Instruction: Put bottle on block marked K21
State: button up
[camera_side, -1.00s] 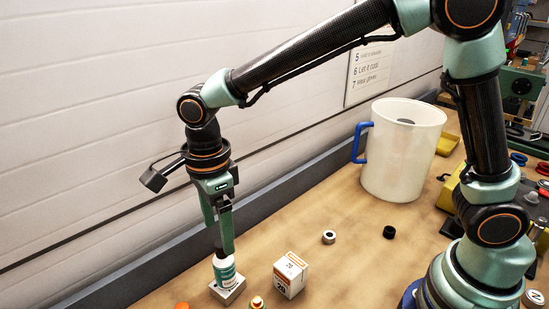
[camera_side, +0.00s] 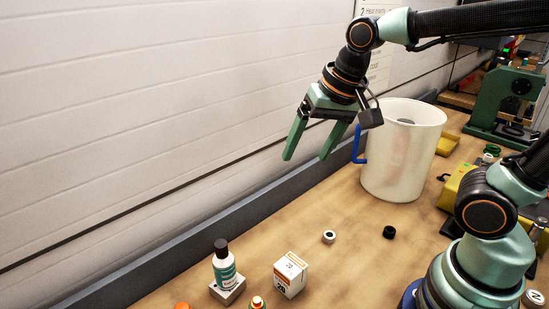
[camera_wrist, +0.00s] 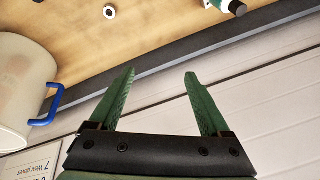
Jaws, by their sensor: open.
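A white bottle (camera_side: 223,266) with a black cap and a green label stands upright on a grey metal block (camera_side: 232,294) near the bottom of the side view. Any mark on the block is too small to read. The bottle's black cap also shows at the top of the wrist view (camera_wrist: 237,8). My gripper (camera_side: 307,157) is open and empty, raised well above the table and apart from the bottle, up and to its right. Its two spread green fingers show in the wrist view (camera_wrist: 160,75) with nothing between them.
A white box with orange trim (camera_side: 290,275) stands right of the block, with a small orange-topped item (camera_side: 257,302) beside it. A large white bucket with a blue handle (camera_side: 402,150) stands further back. A metal ring (camera_side: 329,237) and a black cap (camera_side: 390,232) lie between.

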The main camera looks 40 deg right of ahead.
jog(key=shift+s+d+f+n+t+h, duration=0.1)
jog(key=shift+s+d+n+t, duration=0.15)
jog(key=shift+s+d+n, duration=0.45)
jog(key=shift+s+d+n+t+h, duration=0.1)
jog(key=shift+s+d+n+t, duration=0.15)
jog(key=shift+d+n, duration=0.75)
jog(key=shift+s+d+f+n+t+h, duration=0.1)
jog(key=shift+s+d+n+t, duration=0.1)
jog(key=shift+s+d+n, duration=0.65)
jog(key=shift+w+a+r, duration=0.1)
jog(key=shift+w+a, duration=0.05)
jog(key=shift+w, duration=0.15)
